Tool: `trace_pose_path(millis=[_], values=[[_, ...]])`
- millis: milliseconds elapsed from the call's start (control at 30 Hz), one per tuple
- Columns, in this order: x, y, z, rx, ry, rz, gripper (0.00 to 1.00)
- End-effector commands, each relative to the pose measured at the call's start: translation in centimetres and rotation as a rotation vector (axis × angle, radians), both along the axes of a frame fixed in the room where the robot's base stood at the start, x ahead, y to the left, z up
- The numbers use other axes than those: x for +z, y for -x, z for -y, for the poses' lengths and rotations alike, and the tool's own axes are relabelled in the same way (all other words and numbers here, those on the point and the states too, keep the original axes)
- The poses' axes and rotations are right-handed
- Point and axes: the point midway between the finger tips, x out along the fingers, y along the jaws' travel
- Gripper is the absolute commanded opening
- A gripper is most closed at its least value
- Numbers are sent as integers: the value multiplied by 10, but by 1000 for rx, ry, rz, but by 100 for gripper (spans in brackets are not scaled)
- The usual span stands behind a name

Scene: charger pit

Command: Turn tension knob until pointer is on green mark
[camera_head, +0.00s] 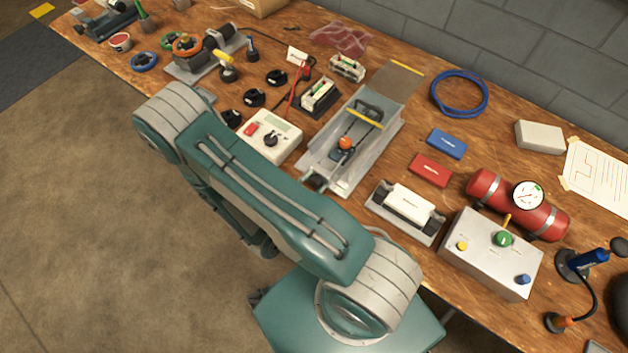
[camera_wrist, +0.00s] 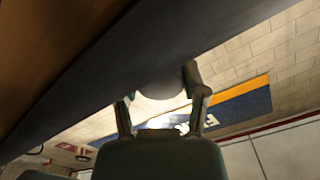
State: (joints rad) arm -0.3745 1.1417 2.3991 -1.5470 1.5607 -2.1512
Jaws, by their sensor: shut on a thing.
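In the wrist view, my gripper (camera_wrist: 159,92) has its two fingers on either side of a pale round thing (camera_wrist: 160,86), and it is shut on it. The top of this thing is hidden by a dark beam-like surface, and I cannot tell whether it is the tension knob. My gripper is hidden behind my arm in the head view. No pointer on a green mark can be made out at the gripper. In the head view, a gauge (camera_head: 528,195) with a small green patch sits on a red cylinder (camera_head: 487,187).
The wooden workbench (camera_head: 398,155) is crowded. A grey box with a green knob (camera_head: 504,239) stands at right. A metal channel with an orange ball-topped part (camera_head: 344,143) lies mid-bench. A white meter (camera_head: 284,127) is near my arm. The floor at left is clear.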

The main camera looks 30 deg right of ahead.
Motion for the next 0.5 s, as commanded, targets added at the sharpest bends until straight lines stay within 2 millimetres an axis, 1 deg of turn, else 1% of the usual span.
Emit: trace_pose_path(millis=[500], values=[[-1, -2, -1, 4, 159, -451, 8]])
